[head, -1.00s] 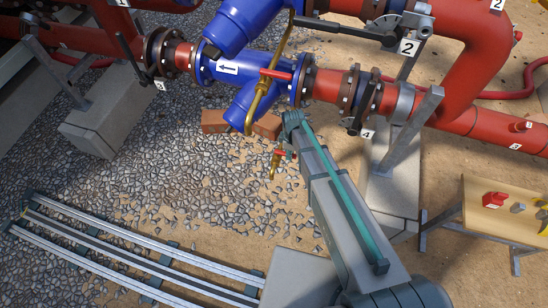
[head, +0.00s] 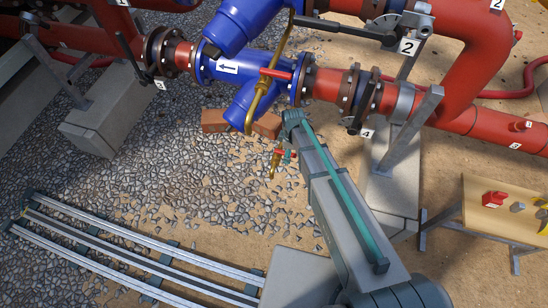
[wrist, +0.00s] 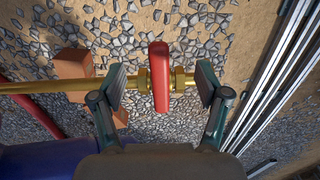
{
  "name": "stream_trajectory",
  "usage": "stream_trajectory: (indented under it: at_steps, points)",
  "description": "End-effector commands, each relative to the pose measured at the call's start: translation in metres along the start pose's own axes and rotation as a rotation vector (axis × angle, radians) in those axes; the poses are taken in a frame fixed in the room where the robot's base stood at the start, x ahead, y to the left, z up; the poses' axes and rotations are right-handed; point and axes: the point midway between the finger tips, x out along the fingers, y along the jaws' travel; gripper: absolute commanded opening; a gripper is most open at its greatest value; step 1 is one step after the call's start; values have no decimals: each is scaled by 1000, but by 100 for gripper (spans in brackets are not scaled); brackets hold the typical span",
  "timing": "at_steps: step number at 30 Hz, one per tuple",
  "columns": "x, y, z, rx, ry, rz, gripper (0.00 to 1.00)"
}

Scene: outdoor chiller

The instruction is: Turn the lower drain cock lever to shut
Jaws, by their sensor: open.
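The lower drain cock (head: 273,166) is a small brass valve hanging below the blue strainer, with a short red lever (head: 280,151) near its top. In the wrist view the brass cock (wrist: 181,82) runs left to right and the red lever (wrist: 159,77) appears crosswise to it. My gripper (wrist: 161,84) is open, one finger on each side of the lever with visible gaps. In the head view only small teal parts of my gripper (head: 288,154) show beside the lever; my arm hides the rest.
A brass pipe with another red lever (head: 276,74) stands above. Blue strainer bodies (head: 247,105), red pipes and bricks (head: 214,120) are close by. Gravel lies below, and a rail track (head: 140,255) runs at lower left. A small table (head: 480,222) stands at right.

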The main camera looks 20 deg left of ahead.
Motion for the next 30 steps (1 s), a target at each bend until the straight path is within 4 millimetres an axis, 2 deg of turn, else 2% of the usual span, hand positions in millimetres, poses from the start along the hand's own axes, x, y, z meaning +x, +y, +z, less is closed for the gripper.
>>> stream_trajectory:
  at_steps: [18,30]
  points:
    - [-65,0,0,0,0,1,75]
    - [-67,0,0,0,0,0,75]
